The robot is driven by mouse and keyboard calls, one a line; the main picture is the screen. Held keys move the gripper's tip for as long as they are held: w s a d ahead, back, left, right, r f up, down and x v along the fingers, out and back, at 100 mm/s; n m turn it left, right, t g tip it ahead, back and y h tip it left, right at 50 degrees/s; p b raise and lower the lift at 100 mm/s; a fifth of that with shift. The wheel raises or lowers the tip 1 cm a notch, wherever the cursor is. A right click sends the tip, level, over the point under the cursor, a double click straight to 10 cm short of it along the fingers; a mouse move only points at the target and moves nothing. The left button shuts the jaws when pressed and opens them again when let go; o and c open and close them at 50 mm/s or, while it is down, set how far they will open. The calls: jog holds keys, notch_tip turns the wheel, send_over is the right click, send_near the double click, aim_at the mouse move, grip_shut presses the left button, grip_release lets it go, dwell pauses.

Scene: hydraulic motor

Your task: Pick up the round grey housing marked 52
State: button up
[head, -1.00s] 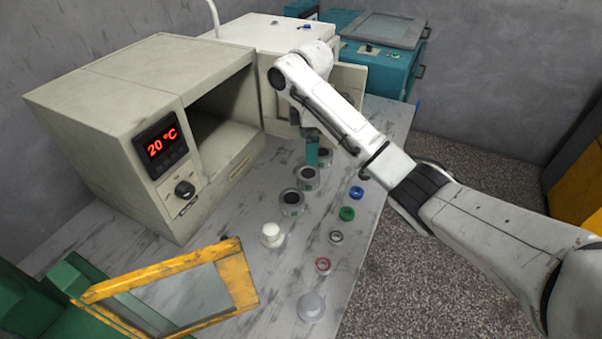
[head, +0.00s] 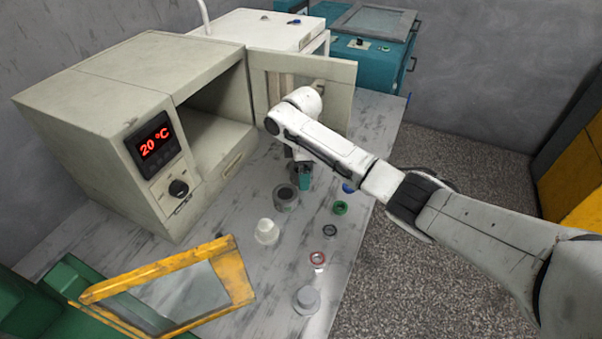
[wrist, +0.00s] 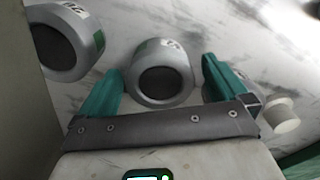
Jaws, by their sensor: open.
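In the wrist view, a round grey housing (wrist: 160,72) with a dark round opening sits on the marbled table. Its small white label appears to read 52, turned and partly blurred. My gripper (wrist: 163,85) is open and empty, with its teal fingers to the left and right of this housing. I cannot tell whether they touch it. A second grey housing (wrist: 65,42) with its own label stands to the left. In the head view, my gripper (head: 305,181) points down at the table behind a grey housing (head: 286,198). My arm hides the area behind it.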

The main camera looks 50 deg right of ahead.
jog(key=c, duration=1.3)
jog(key=shift+c, duration=0.4)
jog(key=shift+r, duration=0.15)
jog(key=shift+r, duration=0.5)
notch_tip(320, 180, up, 2)
jog(key=shift+r, duration=0.15)
jog(key=s+r+p, duration=0.3)
jog(key=s+r, duration=0.1)
jog(key=s, duration=0.3)
jog(key=s+d+r+p, duration=0.1)
jog(key=s+r+p, duration=0.2)
jog(key=s+r, duration=0.2)
jog(key=shift+s+r+p, duration=0.25)
jog(key=shift+s+p, duration=0.15)
jog(key=shift+s, duration=0.55)
